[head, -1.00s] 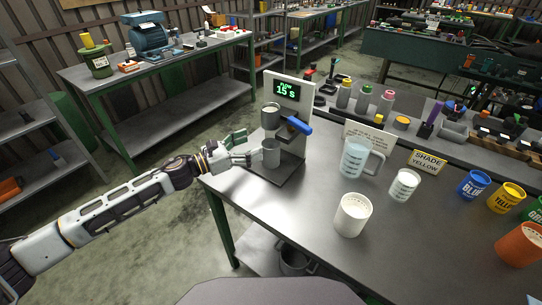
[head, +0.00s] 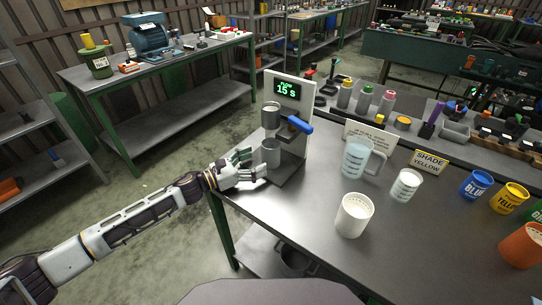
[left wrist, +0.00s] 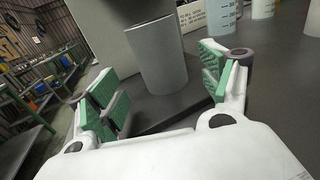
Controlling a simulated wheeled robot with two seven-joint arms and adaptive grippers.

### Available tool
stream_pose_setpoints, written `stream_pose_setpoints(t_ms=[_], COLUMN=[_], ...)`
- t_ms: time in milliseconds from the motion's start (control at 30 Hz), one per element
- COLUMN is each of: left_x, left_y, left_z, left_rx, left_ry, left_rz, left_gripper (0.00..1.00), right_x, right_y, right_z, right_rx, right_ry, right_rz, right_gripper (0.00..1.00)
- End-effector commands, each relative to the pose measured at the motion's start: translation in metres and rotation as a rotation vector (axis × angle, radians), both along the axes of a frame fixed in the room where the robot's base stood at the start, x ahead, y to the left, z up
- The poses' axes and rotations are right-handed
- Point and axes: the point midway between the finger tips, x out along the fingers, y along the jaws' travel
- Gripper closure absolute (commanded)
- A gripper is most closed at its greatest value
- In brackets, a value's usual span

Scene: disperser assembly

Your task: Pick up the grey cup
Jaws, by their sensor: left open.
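The grey cup (head: 270,153) stands upright on the dark base of the dispenser (head: 290,110), under its spout. In the left wrist view the grey cup (left wrist: 158,58) stands ahead of my left gripper, between the lines of its two fingers but beyond the tips. My left gripper (head: 252,166) is open and empty, just left of and in front of the cup. Its green finger pads (left wrist: 160,88) are spread wide in the left wrist view. No contact with the cup shows. My right gripper is not in view.
The dispenser has a blue lever (head: 299,125) and a display reading 15 S. To the right stand a clear jug (head: 355,158), a white cup (head: 353,215), a small beaker (head: 405,185) and paint cups. The table's front left is clear.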

Motion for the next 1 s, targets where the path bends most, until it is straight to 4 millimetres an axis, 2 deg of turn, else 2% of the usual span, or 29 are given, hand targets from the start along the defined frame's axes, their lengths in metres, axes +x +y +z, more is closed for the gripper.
stream_pose_setpoints(t_ms=[200, 467, 1000], left_x=[0.0, 0.002, 0.028], left_y=[0.0, -0.004, -0.046], left_z=[0.0, 0.001, 0.002], left_rx=[0.0, 0.0, -0.001], left_ry=[0.0, -0.001, -0.002], left_rz=[0.0, -0.001, -0.002], left_gripper=[0.21, 0.21, 0.21], right_x=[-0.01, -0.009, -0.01], right_y=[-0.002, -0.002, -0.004], right_z=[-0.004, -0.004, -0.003], right_rx=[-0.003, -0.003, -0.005], right_ry=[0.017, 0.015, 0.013], right_rz=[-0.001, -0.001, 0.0], right_gripper=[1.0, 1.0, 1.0])
